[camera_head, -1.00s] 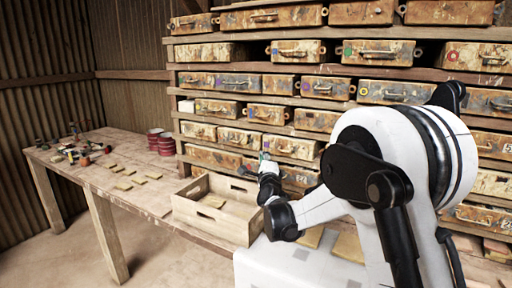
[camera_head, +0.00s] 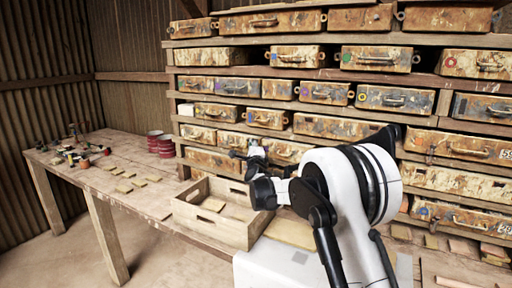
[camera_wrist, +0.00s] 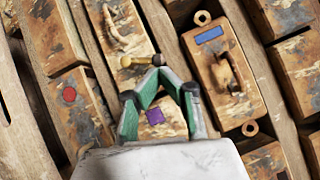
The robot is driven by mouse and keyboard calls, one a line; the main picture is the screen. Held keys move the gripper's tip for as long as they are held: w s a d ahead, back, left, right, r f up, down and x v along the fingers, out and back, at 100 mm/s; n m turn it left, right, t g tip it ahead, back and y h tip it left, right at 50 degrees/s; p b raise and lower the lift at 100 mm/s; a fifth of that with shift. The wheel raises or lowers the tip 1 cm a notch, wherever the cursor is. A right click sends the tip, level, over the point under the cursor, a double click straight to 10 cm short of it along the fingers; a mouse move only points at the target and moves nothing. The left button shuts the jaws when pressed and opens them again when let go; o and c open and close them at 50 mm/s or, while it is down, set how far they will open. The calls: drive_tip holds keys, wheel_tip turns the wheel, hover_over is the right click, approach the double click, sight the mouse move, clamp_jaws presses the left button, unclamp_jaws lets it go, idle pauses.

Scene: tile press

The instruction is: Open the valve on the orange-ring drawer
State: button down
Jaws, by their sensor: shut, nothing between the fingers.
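My gripper (camera_head: 255,152) is near the lower left drawers of the rack in the head view. In the wrist view its green fingers (camera_wrist: 160,72) meet at their tips and hold nothing. A small brass valve-like piece (camera_wrist: 141,60) is just beside the fingertips, on a rusty drawer with a purple square (camera_wrist: 155,117). I cannot tell whether they touch. No orange ring shows in the wrist view.
Neighbouring drawers carry a red disc (camera_wrist: 69,95) and a blue bar (camera_wrist: 209,35). Below the rack, an open wooden crate (camera_head: 190,213) stands on the bench. Red round tins (camera_head: 160,143) and loose pieces lie to the left. My arm hides part of the lower drawers.

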drive_tip(key=shift+a, duration=0.1)
idle(0.3)
drive_tip(key=r+b, duration=0.1)
drive_tip(key=a+b, duration=0.1)
drive_tip(key=shift+w+a+r+b, duration=0.15)
drive_tip(key=shift+w+r+b, duration=0.2)
